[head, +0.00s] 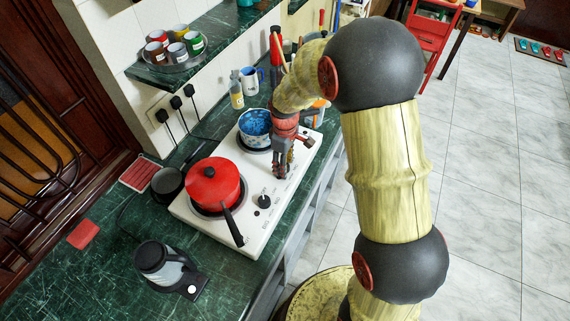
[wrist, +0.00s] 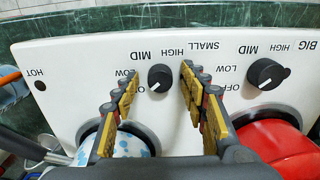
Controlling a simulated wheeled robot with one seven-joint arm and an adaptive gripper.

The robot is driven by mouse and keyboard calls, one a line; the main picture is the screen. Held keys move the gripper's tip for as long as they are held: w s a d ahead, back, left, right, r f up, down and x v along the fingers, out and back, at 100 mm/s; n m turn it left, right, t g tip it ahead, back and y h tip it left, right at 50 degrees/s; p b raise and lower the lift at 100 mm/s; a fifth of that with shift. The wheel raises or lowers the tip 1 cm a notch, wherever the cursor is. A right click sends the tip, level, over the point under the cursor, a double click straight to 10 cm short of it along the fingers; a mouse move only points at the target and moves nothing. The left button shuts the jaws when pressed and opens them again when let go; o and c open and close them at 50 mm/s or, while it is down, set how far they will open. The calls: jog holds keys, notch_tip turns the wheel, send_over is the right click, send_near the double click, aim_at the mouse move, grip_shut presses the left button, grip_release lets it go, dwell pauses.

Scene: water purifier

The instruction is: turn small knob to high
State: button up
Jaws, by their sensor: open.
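The small knob (wrist: 161,78) is a round black dial on the white stove panel. Its white mark points down and left in the wrist view, toward the partly covered OFF label. LOW, MID and HIGH are printed around it, upside down in this view. My gripper (wrist: 159,72) is open, with one finger on each side of the small knob. A gap shows between the knob and each finger; I cannot tell contact or depth. In the head view my gripper (head: 281,176) points down over the stove's front strip and hides the small knob.
The big knob (wrist: 266,74) is beside the right finger; it also shows in the head view (head: 263,201). A red lidded pot (head: 212,184) stands on the near burner, its black handle reaching over the front. A blue-and-white pot (head: 254,124) stands on the far burner.

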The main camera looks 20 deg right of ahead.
jog(key=shift+c, duration=0.3)
grip_shut()
dwell(0.3)
